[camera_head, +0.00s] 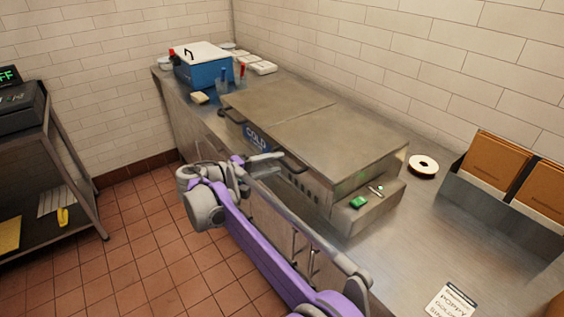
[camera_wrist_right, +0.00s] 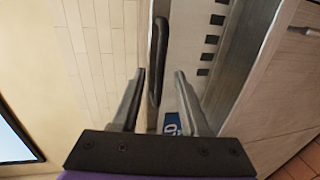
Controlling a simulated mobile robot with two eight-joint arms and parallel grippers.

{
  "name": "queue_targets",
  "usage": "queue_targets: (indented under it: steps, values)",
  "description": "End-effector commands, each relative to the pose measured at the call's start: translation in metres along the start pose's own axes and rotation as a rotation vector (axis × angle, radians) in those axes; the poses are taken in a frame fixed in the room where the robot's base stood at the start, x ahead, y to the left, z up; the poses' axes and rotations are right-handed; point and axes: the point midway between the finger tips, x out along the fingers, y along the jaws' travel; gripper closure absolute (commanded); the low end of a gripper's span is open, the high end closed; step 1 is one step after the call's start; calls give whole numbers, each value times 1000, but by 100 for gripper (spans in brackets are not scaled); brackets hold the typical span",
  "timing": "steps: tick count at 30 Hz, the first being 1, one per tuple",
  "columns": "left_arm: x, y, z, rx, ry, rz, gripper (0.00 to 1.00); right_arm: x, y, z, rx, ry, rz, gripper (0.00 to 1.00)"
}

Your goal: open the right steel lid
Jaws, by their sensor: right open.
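The right steel lid (camera_head: 340,142) lies flat and closed on top of the steel cold unit. Its dark handle (camera_head: 295,165) sticks out at the front edge. My right gripper (camera_head: 274,164) is just in front of the unit, close to this handle. In the right wrist view a dark bar handle (camera_wrist_right: 158,50) runs up between the two fingertips (camera_wrist_right: 160,73). The fingers are apart, and I see no contact with the bar. The left steel lid (camera_head: 278,103) is also closed. My left gripper is not in view.
A green item (camera_head: 358,202) sits on a low steel step right of the unit. A tape roll (camera_head: 423,166) and a brown-backed rack (camera_head: 505,175) are farther right. A blue cooler (camera_head: 203,72) stands at the far end. Tiled floor (camera_head: 130,250) is open at left.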

Motion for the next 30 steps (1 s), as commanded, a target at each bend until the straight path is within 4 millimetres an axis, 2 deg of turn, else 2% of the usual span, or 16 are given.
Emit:
queue_targets:
  steps: [1,6,17,20,25,30]
  values:
    - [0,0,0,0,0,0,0,9,0,1,0,-3,0,55]
    - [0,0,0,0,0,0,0,28,0,1,0,-2,0,55]
    - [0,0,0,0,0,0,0,33,0,0,0,0,-1,55]
    - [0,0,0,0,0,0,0,33,0,0,0,0,-1,70]
    - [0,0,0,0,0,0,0,33,0,0,0,0,-1,100]
    - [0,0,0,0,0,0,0,33,0,0,0,0,-1,100]
